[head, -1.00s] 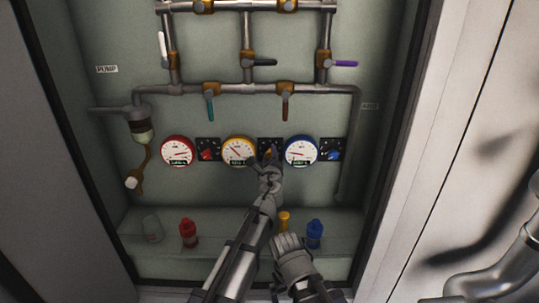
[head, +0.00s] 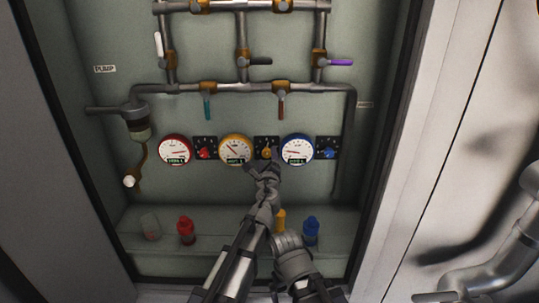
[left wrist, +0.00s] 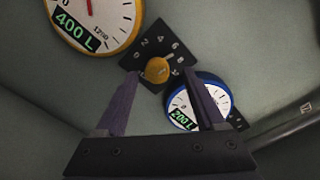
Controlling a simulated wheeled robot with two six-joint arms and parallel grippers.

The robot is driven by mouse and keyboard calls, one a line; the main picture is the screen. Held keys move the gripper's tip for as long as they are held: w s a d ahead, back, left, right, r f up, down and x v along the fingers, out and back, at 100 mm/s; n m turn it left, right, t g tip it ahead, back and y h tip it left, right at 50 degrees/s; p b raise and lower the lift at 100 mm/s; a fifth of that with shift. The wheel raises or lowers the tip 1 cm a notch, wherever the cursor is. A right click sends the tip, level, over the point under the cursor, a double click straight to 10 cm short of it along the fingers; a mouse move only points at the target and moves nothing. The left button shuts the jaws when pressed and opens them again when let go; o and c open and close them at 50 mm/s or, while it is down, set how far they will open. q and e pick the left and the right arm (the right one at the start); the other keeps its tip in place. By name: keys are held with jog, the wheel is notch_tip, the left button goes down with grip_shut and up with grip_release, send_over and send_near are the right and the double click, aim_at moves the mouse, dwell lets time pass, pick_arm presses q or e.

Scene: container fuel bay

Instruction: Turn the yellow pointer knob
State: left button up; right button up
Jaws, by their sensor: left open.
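The yellow pointer knob (head: 266,153) sits on a small black dial plate between the yellow-rimmed gauge (head: 235,150) and the blue-rimmed gauge (head: 297,149). My left gripper (head: 266,168) is just below and in front of it. In the left wrist view the knob (left wrist: 157,70) shows just beyond the two open fingers (left wrist: 160,80), which look apart from it and hold nothing. The plate (left wrist: 146,47) has numbers around the knob; where the pointer aims is unclear. The yellow gauge (left wrist: 92,18) reads 400 L.
A red knob (head: 205,153) and a blue knob (head: 327,154) flank the yellow one. Valved pipes (head: 240,88) run above. Red (head: 186,231), yellow (head: 281,221) and blue (head: 311,231) containers stand on the ledge below. The cabinet's right frame (head: 407,150) bounds the space.

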aim_at(267, 154)
pick_arm(q)
jog(key=s, duration=0.3)
jog(key=shift+s+r, duration=0.1)
jog(key=shift+s, duration=0.25)
jog(key=shift+w+a+f+m+y+b, duration=0.15)
jog(key=shift+w+m, duration=0.2)
jog(key=shift+w, duration=0.9)
jog(key=shift+w+d+m+y+b, duration=0.15)
jog(key=shift+w+m, duration=0.25)
jog(key=shift+w, duration=0.8)
jog(key=shift+w+a+f+m+b, duration=0.1)
jog(key=shift+w+m+b, duration=0.2)
jog(key=shift+w, duration=0.95)
grip_shut()
